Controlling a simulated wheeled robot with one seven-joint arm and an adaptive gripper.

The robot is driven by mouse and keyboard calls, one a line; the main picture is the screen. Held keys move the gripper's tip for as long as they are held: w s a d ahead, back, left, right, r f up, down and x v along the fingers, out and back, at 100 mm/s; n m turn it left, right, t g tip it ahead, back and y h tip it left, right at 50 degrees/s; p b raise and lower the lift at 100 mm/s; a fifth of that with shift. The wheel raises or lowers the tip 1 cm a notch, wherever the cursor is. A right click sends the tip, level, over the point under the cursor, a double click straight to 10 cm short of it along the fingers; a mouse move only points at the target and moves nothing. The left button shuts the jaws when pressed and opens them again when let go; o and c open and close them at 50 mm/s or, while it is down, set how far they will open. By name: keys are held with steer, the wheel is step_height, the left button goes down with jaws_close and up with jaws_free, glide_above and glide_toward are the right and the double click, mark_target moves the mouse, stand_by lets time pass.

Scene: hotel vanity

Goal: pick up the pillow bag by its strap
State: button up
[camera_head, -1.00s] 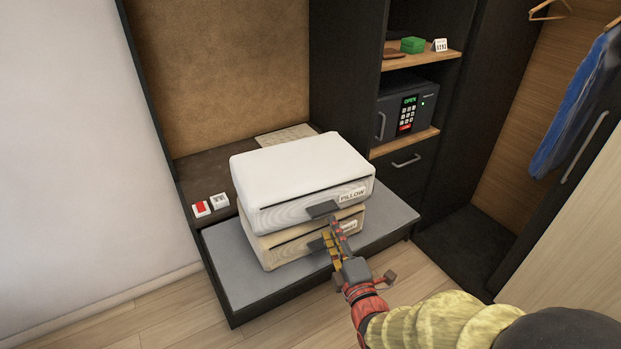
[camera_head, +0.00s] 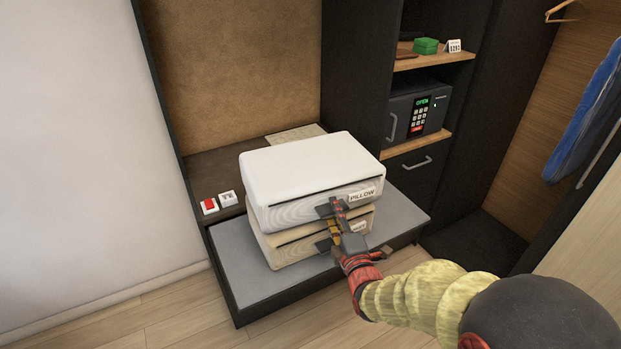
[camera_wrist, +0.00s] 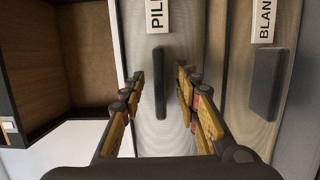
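The white pillow bag (camera_head: 300,178) lies on top of a tan bag in the head view. Its front carries a PILLOW label (camera_head: 362,194) and a short dark strap (camera_head: 324,210). In the wrist view the strap (camera_wrist: 159,90) lies between my two spread fingers, with a visible gap on each side. My gripper (camera_head: 337,208) is open in front of the bag's face; it also shows in the wrist view (camera_wrist: 160,80). The head view does not show how far the fingers reach past the strap.
The lower tan bag (camera_head: 290,248) has its own dark strap, seen right of my fingers in the wrist view (camera_wrist: 270,84). Both bags sit on a grey-topped bench (camera_head: 238,283). A safe (camera_head: 416,112) and shelves stand behind right. Floor is clear in front.

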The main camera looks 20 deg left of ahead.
steer(key=shift+c, duration=1.2)
jaws_close()
